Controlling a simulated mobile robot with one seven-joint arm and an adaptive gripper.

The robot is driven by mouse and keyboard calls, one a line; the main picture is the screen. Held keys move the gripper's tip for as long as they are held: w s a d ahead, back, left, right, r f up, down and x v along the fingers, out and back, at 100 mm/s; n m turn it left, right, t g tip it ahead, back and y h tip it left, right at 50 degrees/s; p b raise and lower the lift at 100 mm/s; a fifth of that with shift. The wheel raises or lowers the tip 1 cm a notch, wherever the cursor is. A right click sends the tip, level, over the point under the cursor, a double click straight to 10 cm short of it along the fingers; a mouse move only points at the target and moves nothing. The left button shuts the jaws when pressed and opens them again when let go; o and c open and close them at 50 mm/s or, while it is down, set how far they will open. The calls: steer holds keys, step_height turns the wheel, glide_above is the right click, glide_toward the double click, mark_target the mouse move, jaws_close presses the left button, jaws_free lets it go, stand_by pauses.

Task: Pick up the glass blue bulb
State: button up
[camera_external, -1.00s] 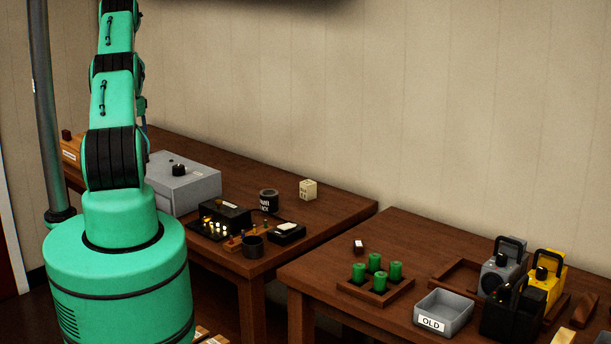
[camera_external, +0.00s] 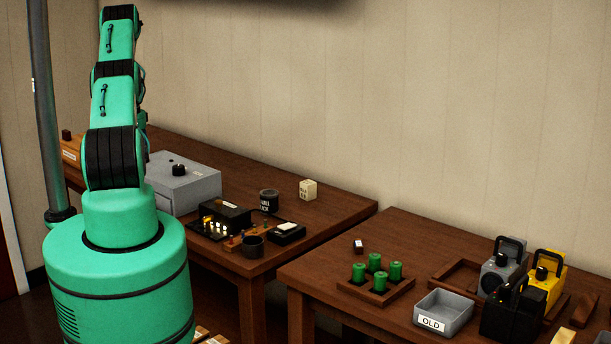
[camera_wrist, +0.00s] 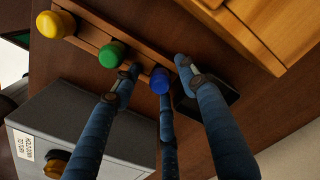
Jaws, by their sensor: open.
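The glass blue bulb (camera_wrist: 159,81) sits at the right end of a wooden rack (camera_wrist: 85,32) in the wrist view. My gripper (camera_wrist: 160,69) is open. Its dark blue fingers reach up from the bottom of that view, with tips on either side of the blue bulb and one finger below it. I cannot tell whether any finger touches the bulb. A green bulb (camera_wrist: 111,55) and a yellow bulb (camera_wrist: 56,24) stand further left on the rack. In the external view my gripper is hidden behind my arm.
A grey box (camera_wrist: 60,115) with a knob and label lies below the rack in the wrist view. A light wooden box (camera_wrist: 275,25) is at upper right, and a dark block (camera_wrist: 215,92) beside the fingers. The right table holds a grey OLD tray (camera_external: 443,313).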

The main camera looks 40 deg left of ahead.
steer(key=shift+c, duration=0.3)
steer(key=c, duration=1)
steer(key=shift+r, duration=0.1)
steer(key=shift+r, duration=4.9)
